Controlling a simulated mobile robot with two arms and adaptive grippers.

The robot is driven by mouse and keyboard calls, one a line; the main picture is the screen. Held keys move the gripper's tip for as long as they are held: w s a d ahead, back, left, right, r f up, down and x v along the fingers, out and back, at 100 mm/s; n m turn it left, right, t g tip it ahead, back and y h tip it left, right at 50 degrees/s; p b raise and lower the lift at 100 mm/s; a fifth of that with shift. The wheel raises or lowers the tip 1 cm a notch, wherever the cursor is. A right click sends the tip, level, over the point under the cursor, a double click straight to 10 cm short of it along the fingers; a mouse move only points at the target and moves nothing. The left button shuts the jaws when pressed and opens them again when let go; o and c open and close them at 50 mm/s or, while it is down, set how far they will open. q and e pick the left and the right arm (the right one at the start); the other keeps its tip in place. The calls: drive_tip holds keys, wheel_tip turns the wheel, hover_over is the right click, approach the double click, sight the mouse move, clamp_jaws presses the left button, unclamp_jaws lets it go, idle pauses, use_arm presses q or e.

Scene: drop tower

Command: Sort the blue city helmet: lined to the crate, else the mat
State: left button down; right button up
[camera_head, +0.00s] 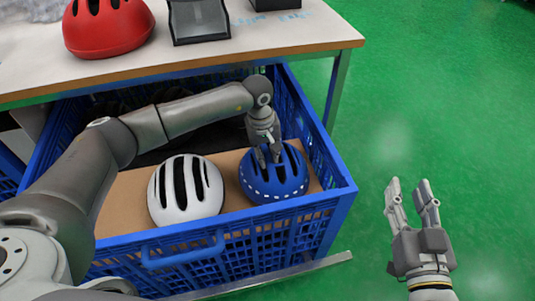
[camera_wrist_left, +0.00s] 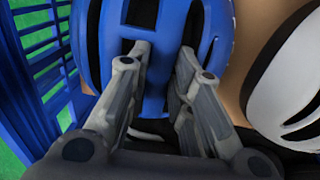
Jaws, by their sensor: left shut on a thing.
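The blue city helmet (camera_head: 274,178) sits inside the blue crate (camera_head: 275,240), at its right side, on a cardboard-coloured floor. My left gripper (camera_head: 269,158) reaches down from above and is shut on the helmet. In the left wrist view the fingers (camera_wrist_left: 158,85) are on the blue helmet (camera_wrist_left: 185,20). The helmet's inside is hidden, so I cannot tell whether it is lined. My right gripper (camera_head: 412,200) is open and empty over the green floor at the right. No mat can be made out.
A white helmet (camera_head: 185,190) lies in the crate just left of the blue one; it also shows in the wrist view (camera_wrist_left: 285,80). A table (camera_head: 300,35) behind holds a red helmet (camera_head: 105,25) and a black tray-like item (camera_head: 198,20). The green floor at right is clear.

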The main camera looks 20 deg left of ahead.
idle(0.3)
use_arm(q)
drive_tip(key=c, duration=1.2)
unclamp_jaws()
drive_tip(key=c, duration=0.3)
drive_tip(key=shift+c, duration=0.2)
drive_tip(key=shift+r, duration=0.1)
